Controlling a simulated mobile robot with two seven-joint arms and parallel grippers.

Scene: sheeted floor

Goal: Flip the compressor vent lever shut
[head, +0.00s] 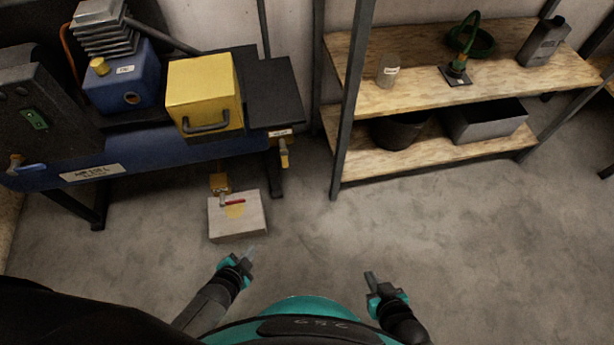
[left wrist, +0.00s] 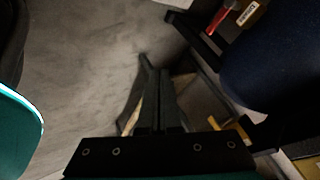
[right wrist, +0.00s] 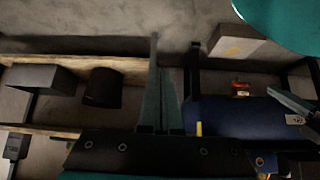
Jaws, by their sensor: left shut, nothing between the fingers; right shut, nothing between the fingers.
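The compressor is a long blue tank (head: 150,155) on dark legs, with a yellow box (head: 205,90) on top. A small valve with a red lever (head: 233,202) sits low in front of it, above a pale block (head: 238,220); the lever lies roughly level. A yellow-handled valve (head: 284,155) hangs at the tank's right end. I cannot read which is the vent. My left gripper (head: 250,254) is shut and empty, nearer me than the block. My right gripper (head: 370,280) is shut and empty, farther right.
A wooden shelf rack (head: 440,90) stands at the back right, holding a bottle, a coiled green item, a dark bucket (head: 402,130) and a grey bin (head: 485,120). Its front post (head: 350,100) is near the compressor's right end. The concrete floor (head: 470,230) ahead is open.

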